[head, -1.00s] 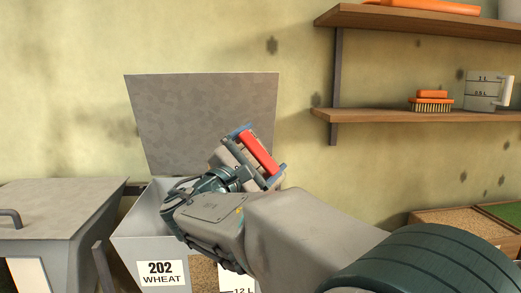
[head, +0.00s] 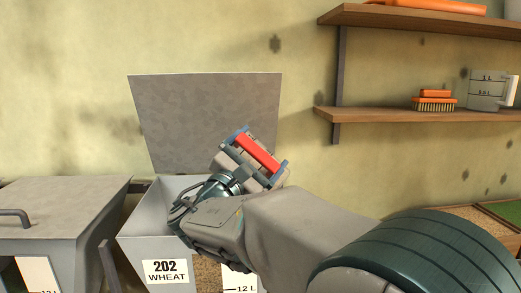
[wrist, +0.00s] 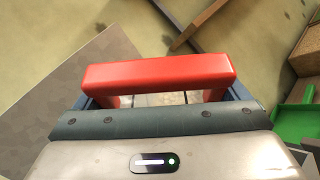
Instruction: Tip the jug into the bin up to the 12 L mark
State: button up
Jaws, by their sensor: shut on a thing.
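My gripper (head: 255,158) is shut on a red handle (head: 257,153), held tilted above the right part of the open bin. In the wrist view the red handle (wrist: 158,73) lies across the blue fingers. The rest of what it belongs to, presumably the jug, is hidden or cannot be made out. The grey bin (head: 148,222) is labelled 202 WHEAT, and its lid (head: 200,110) stands open behind it. Brown grain shows at its front window (head: 206,272), beside a white scale (head: 240,282) with a 12 L mark. My arm hides part of the opening, and the frame cuts off the scale.
A closed grey bin (head: 65,210) stands at left. Wooden shelves (head: 400,118) on the right wall carry an orange brush (head: 434,102) and a grey measuring jug (head: 484,90). Low boxes with grain-coloured and green tops (head: 505,212) stand at lower right. The wall between lid and shelves is clear.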

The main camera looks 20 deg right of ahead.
aim_at(245, 154)
jog(key=shift+w+a+r+n+t+p, duration=0.15)
jog(key=shift+n+t+p, duration=0.15)
jog(key=shift+n+p, duration=0.2)
jog(key=shift+w+a+f+n+t+p, duration=0.15)
jog(key=shift+n+t+p, duration=0.2)
jog(key=shift+n, duration=0.25)
jog(key=shift+w+a+f+n+t+y+p, duration=0.1)
jog(key=shift+w+a+n+t+y+p, duration=0.2)
jog(key=shift+n+p, duration=0.35)
jog(key=shift+w+a+n+t+y+p, duration=0.1)
jog(key=shift+a+n+t+p, duration=0.25)
jog(key=shift+n, duration=0.5)
jog(key=shift+w+f+n+t, duration=0.2)
jog(key=shift+n+t, duration=0.1)
jog(key=shift+n, duration=0.1)
jog(key=shift+w+a+f+n+t+y, duration=0.15)
jog(key=shift+a+n+t+y, duration=0.15)
jog(key=shift+n+y, duration=0.15)
jog(key=shift+w+a+f+n+t+p, duration=0.25)
jog(key=shift+n+t+p, duration=0.2)
jog(key=shift+n, duration=0.3)
